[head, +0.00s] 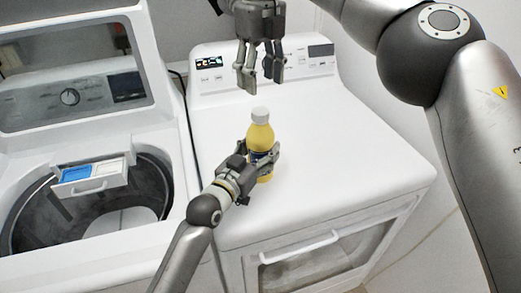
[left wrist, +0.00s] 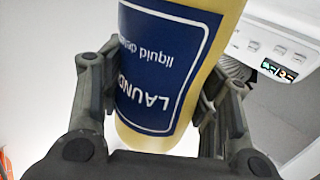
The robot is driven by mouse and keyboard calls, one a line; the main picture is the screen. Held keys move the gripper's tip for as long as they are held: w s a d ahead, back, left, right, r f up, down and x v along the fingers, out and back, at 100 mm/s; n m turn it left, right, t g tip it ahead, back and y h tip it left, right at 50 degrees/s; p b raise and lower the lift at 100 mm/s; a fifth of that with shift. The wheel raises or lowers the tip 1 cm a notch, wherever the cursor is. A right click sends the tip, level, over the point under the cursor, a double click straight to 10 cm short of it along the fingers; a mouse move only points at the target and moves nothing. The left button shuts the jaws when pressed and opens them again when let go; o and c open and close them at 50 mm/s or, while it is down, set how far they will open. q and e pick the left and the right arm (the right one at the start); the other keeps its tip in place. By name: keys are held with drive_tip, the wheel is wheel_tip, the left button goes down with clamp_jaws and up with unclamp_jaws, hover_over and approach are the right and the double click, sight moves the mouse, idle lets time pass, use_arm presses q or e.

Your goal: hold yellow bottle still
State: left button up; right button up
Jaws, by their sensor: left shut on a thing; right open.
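The yellow bottle (head: 262,137) with a white cap (head: 260,115) stands upright on top of the white dryer. My left gripper (head: 263,160) is shut around its lower body, coming from the front left. In the left wrist view the bottle (left wrist: 205,70) sits between both fingers, and its blue label (left wrist: 160,60) reads upside down as laundry liquid detergent. My right gripper (head: 259,76) is open and empty, pointing down above and behind the bottle, apart from the cap.
The dryer top (head: 340,150) is clear to the right of the bottle. Its control panel (head: 215,75) is at the back. On the left, a washer stands with its lid (head: 75,85) raised and a detergent drawer (head: 95,180) showing. The dryer's front door handle (head: 300,247) faces forward.

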sight(260, 110)
use_arm(q)
clamp_jaws()
use_arm(e)
drive_tip(key=m, duration=1.1)
drive_tip(key=shift+m, duration=0.3)
drive_tip(key=m, duration=0.4)
drive_tip(key=shift+m, duration=0.4)
drive_tip(key=m, duration=0.5)
drive_tip(key=shift+m, duration=0.4)
drive_tip(key=shift+f, duration=4.05)
